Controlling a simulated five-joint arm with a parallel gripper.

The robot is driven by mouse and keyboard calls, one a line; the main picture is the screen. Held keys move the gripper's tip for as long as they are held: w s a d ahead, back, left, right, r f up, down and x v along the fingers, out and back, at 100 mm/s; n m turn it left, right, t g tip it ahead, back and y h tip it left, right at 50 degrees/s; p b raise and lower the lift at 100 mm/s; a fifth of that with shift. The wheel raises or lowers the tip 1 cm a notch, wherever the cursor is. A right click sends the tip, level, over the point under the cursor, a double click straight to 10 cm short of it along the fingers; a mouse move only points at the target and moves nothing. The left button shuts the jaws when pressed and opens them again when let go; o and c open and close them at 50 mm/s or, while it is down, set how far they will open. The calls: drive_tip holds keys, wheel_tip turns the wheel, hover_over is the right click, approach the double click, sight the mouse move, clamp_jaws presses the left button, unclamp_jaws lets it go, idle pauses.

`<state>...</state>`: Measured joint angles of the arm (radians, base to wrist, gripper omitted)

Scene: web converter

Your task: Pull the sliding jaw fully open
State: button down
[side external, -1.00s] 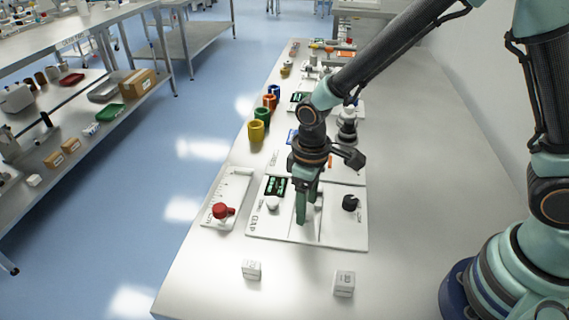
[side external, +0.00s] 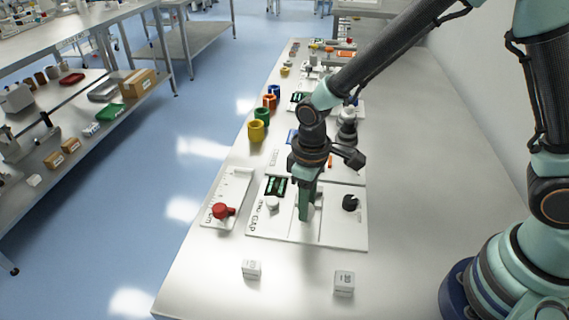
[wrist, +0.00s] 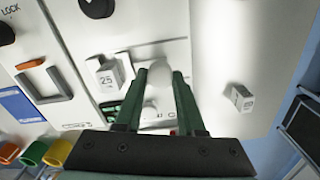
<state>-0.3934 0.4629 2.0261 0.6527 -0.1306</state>
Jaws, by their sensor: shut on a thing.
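The white panel marked GAP (side external: 340,235) lies flat on the bench, with a slot running through its middle. My gripper (side external: 308,212) points down over this slot. In the wrist view, my gripper (wrist: 158,75) is shut on a white rounded piece (wrist: 158,95), which looks like the grip of the sliding jaw. Its lower part and the rest of the jaw are largely hidden by the fingers. A white block marked 25 (wrist: 103,75) stands on the panel beside the fingers. A green-black display (side external: 275,186) and a black knob (side external: 350,202) are on the panel.
Two white blocks (side external: 251,269) (side external: 344,284) stand on the bare bench in front of the panel. Colored cups (side external: 256,131) and another panel are behind. The bench's front is otherwise clear.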

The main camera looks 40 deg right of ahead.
drive_tip(key=shift+a, duration=0.1)
idle(0.6)
drive_tip(key=shift+s+a, duration=1)
drive_tip(key=shift+s, duration=0.05)
drive_tip(key=c, duration=0.5)
unclamp_jaws()
drive_tip(key=shift+r, duration=0.1)
drive_tip(key=shift+r, duration=0.25)
wheel_tip(320, 180, up, 12)
drive_tip(key=shift+f, duration=0.25)
